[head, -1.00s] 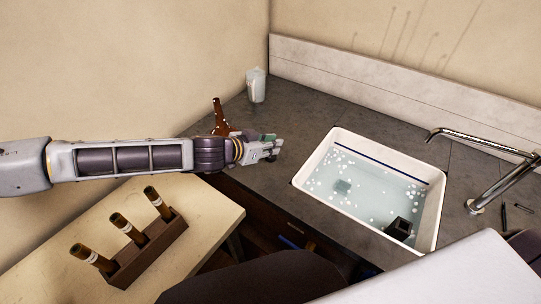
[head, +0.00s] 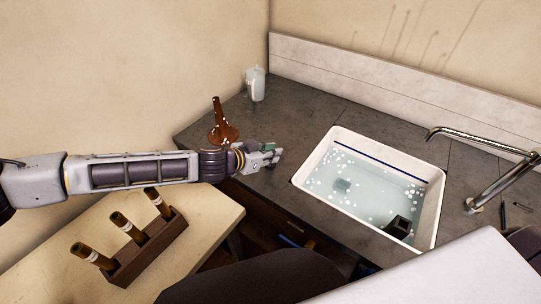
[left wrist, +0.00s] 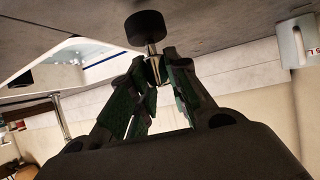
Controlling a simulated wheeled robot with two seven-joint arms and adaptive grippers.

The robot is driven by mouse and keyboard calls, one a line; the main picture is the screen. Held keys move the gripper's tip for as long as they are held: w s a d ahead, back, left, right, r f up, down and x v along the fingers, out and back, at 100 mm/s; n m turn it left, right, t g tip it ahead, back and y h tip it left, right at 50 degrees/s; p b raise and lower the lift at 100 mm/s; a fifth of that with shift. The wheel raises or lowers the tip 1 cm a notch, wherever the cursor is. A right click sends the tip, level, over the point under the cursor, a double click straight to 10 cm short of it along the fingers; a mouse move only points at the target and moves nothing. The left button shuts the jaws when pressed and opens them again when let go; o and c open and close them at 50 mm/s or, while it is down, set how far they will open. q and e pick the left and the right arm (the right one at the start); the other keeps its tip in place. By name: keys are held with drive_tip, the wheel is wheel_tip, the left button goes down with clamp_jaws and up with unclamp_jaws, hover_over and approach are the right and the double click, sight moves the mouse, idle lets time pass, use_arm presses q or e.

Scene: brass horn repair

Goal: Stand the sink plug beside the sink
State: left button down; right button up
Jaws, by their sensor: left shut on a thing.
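My left gripper (head: 268,156) is low by the counter's front left edge, left of the sink (head: 318,205). It is shut on the sink plug (left wrist: 146,27), which is a dark round disc on a short metal stem. In the left wrist view the green-padded fingers (left wrist: 158,78) hold the stem, and the disc points away from the palm toward the grey counter (head: 300,115). I cannot tell whether the disc touches the counter. In the head view the plug cannot be made out. My right gripper is not in view.
A brown flared piece (head: 220,130) with foam spots stands just behind my left gripper. A pale cup (head: 256,85) stands at the back. The sink holds foamy water and a dark block (head: 399,227). The tap (head: 487,190) is at the right. A rack (head: 150,250) sits on the side table.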

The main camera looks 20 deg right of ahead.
use_arm(q)
drive_tip(key=shift+f, duration=0.65)
drive_tip(key=c, duration=1.5)
unclamp_jaws()
drive_tip(key=shift+o, duration=0.7)
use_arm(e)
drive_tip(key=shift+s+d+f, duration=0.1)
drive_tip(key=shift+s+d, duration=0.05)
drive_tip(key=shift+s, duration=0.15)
